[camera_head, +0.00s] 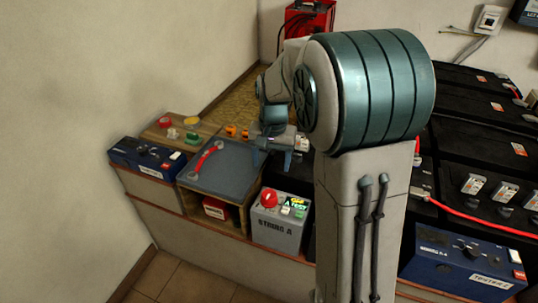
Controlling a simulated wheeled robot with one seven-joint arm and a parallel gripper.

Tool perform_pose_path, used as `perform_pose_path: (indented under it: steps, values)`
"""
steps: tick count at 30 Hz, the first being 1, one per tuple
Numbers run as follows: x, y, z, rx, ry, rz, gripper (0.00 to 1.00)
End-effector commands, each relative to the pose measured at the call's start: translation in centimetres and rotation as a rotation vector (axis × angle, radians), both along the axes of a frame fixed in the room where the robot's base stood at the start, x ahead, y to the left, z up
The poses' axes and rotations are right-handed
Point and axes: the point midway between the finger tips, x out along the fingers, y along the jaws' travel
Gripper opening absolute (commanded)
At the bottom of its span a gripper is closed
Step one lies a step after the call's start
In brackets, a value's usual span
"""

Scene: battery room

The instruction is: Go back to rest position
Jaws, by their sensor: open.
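My gripper (272,160) is open above the bench, just right of the grey panel's upper right corner. Nothing shows between its fingers. My arm rises in front of the bench and bends down to the left toward the gripper, hiding the middle of the bench.
A grey box labelled STRING A (277,227) with a red knob stands below the gripper. A grey panel (226,169) bears a red handle (207,158). A blue box (148,157) sits at left. Black batteries (480,130) with a red cable fill the right. Floor (178,278) shows at lower left.

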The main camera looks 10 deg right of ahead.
Motion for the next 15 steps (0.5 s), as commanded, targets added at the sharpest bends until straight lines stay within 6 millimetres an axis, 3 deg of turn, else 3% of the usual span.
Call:
perform_pose_path:
  steps: [5, 8, 11, 15]
  values:
    - [-0.1, 0.0, 0.1, 0.000, -0.001, 0.001, 0.64]
    - [-0.8, 0.0, 1.4, 0.002, -0.012, 0.015, 0.64]
    - [-2.5, 0.1, 4.1, 0.004, -0.036, 0.049, 0.64]
    - [-6.4, 0.3, 8.7, 0.003, -0.083, 0.129, 0.64]
